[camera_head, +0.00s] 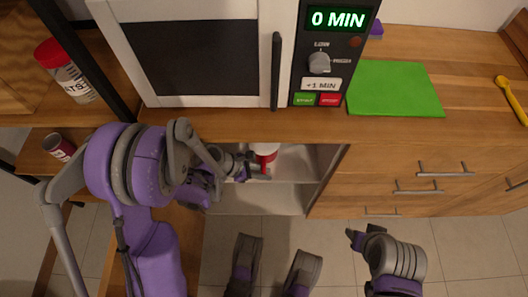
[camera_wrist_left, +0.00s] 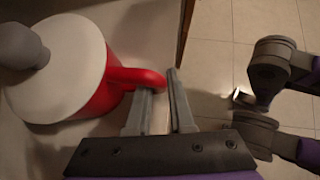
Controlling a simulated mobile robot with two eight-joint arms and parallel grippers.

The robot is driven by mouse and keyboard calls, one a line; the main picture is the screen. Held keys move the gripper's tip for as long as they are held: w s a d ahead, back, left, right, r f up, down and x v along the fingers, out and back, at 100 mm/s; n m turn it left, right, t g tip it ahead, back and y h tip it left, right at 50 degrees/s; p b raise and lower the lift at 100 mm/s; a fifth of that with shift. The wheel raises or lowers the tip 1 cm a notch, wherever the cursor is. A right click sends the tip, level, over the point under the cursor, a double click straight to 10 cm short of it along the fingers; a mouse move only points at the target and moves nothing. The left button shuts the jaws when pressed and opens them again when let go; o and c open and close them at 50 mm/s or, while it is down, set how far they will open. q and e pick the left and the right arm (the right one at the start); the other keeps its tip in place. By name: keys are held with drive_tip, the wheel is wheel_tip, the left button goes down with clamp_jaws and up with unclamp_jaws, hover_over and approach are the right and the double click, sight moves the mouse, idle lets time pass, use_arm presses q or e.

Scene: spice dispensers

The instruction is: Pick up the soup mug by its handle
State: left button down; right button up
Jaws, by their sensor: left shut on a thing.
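The soup mug is red with a white lid that has a grey knob. In the left wrist view the mug (camera_wrist_left: 92,98) fills the left side, and its red handle (camera_wrist_left: 138,76) reaches in between the fingers. My left gripper (camera_wrist_left: 158,100) is shut on the handle. In the head view the mug (camera_head: 265,150) shows in the open compartment under the counter, partly hidden by my left gripper (camera_head: 258,174). My right gripper (camera_head: 356,238) is over the floor at lower right, away from the mug; its finger opening is not clear.
The open cabinet (camera_head: 298,190) has a wall close to the right of the mug. A microwave (camera_head: 200,50) and a green mat (camera_head: 394,88) are on the counter above. Drawers (camera_head: 415,185) stand to the right. Tiled floor (camera_head: 345,270) lies in front.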

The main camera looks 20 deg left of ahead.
sight(264, 170)
use_arm(q)
drive_tip(key=shift+r+p, duration=0.65)
drive_tip(key=shift+r, duration=1)
drive_tip(key=shift+s+r, duration=0.15)
drive_tip(key=shift+r, duration=0.05)
drive_tip(key=s+d+b, duration=0.1)
drive_tip(key=s+d, duration=0.2)
drive_tip(key=s, duration=0.5)
drive_tip(key=s+d+b, duration=0.1)
drive_tip(key=s+d, duration=0.2)
drive_tip(key=s, duration=0.5)
drive_tip(key=shift+s+d+f, duration=0.15)
drive_tip(key=shift+s+d, duration=0.1)
drive_tip(key=shift+d, duration=0.1)
